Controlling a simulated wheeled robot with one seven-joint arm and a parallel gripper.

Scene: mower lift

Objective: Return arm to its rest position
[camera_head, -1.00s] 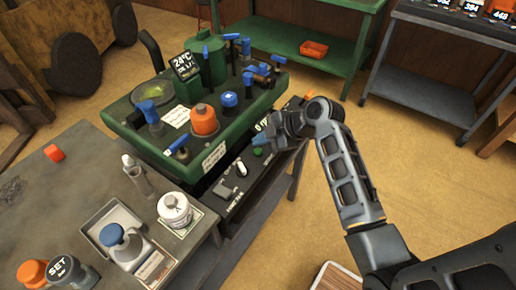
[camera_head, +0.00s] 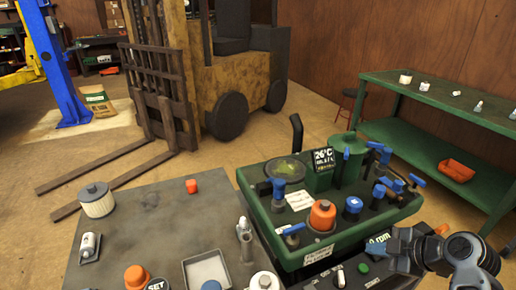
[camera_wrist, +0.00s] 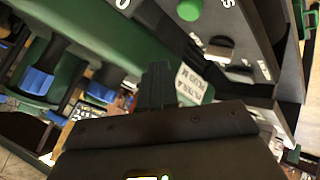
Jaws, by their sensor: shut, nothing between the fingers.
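My gripper (camera_head: 399,246) is at the lower right of the head view, by the right front end of the green machine (camera_head: 290,250) with its blue and orange knobs. My arm comes in from the lower right edge. In the wrist view the closed fingers (camera_wrist: 157,85) stand up from the dark gripper body, with nothing between them. Behind them are the green machine's side with blue handles (camera_wrist: 38,82), a white label (camera_wrist: 190,84) and a black control panel (camera_wrist: 250,60) with a green button. I cannot tell how far the fingers are from the machine.
A green shelf (camera_head: 440,100) stands at the right. A forklift (camera_head: 235,70) and a blue post (camera_head: 52,70) are behind. Floor is open between.

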